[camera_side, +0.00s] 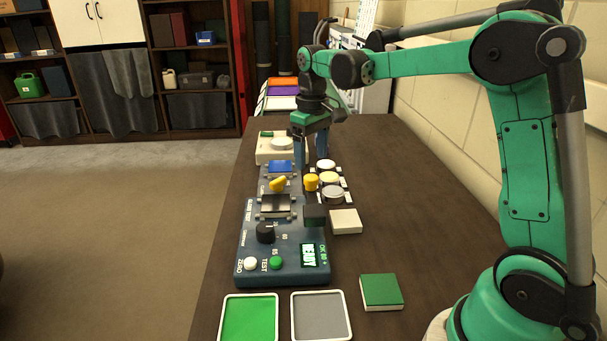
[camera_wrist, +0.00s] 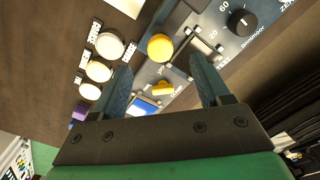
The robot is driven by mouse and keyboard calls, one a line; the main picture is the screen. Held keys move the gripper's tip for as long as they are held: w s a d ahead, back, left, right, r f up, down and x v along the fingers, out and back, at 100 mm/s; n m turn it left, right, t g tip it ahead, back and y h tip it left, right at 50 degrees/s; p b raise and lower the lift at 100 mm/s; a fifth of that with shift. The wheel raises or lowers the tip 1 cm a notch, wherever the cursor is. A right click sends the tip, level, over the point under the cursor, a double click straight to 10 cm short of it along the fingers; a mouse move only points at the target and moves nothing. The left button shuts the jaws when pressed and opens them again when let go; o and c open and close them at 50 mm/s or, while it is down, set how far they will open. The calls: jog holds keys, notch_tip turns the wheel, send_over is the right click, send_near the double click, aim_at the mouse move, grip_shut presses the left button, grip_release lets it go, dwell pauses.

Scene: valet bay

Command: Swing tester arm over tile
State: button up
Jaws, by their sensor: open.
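The tester (camera_side: 289,273) is a long blue-grey unit lying on the table, with a dark knob, white and green buttons and a lit green display. It carries a yellow lever (camera_side: 278,184), also in the wrist view (camera_wrist: 163,88), and a round yellow cap (camera_side: 311,182), also in the wrist view (camera_wrist: 160,47). I cannot tell which part is its swinging arm. A white-topped tile (camera_side: 345,221) lies right of the tester, beside a dark block (camera_side: 314,215). My gripper (camera_side: 310,162) is open and empty, pointing down over the tester's far part; its fingers (camera_wrist: 160,70) appear either side of the yellow lever.
Several round pale discs (camera_side: 333,194) stand right of the tester. A green tray (camera_side: 249,318), a grey tray (camera_side: 321,317) and a green-topped tile (camera_side: 381,291) lie at the near end. A cream device (camera_side: 272,152) stands behind. The table's right side is bare.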

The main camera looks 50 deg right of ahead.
aim_at(311, 177)
jog(key=shift+f, duration=2.65)
grip_shut()
